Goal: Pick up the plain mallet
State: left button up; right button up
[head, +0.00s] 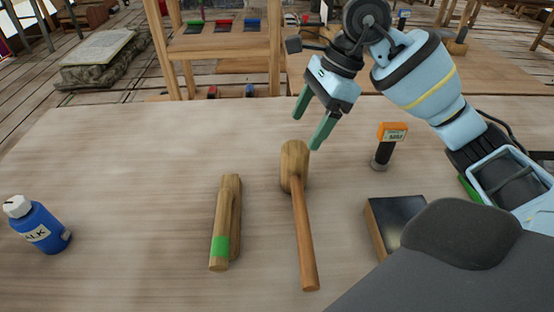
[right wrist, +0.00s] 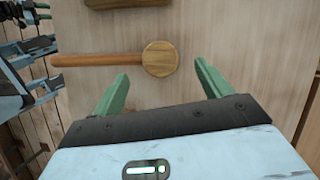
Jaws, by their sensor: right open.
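The plain mallet (head: 294,163) lies on the workbench in the head view, its rounded wooden head toward the back and its orange-brown handle toward me. In the right wrist view, the mallet's round head (right wrist: 160,58) is just beyond the space between my fingertips, and the handle runs left. My right gripper (head: 307,130) is open and empty above the bench, close to the mallet head and apart from it. Its green fingers are spread wide in the right wrist view (right wrist: 160,76). My left gripper is not seen in the head view.
A wooden piece with a green band (head: 225,215) lies left of the mallet. A blue chalk bottle (head: 40,228) stands at far left. An orange-topped tool (head: 388,145) and a dark-topped block (head: 395,222) are to the right. The workbench (head: 120,180) is clear between bottle and banded piece.

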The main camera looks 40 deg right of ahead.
aim_at(296, 147)
jog(key=shift+w+d, duration=0.2)
jog(key=shift+w, duration=0.25)
jog(key=shift+r, duration=0.1)
jog(key=shift+s, duration=0.2)
jog(key=shift+s+a, duration=0.1)
jog(key=shift+s, duration=0.05)
jog(key=shift+a+f, duration=0.2)
jog(key=shift+f, duration=0.25)
jog(key=shift+a+f, duration=0.15)
jog(key=shift+f, duration=0.35)
jog(key=shift+x, duration=2.8)
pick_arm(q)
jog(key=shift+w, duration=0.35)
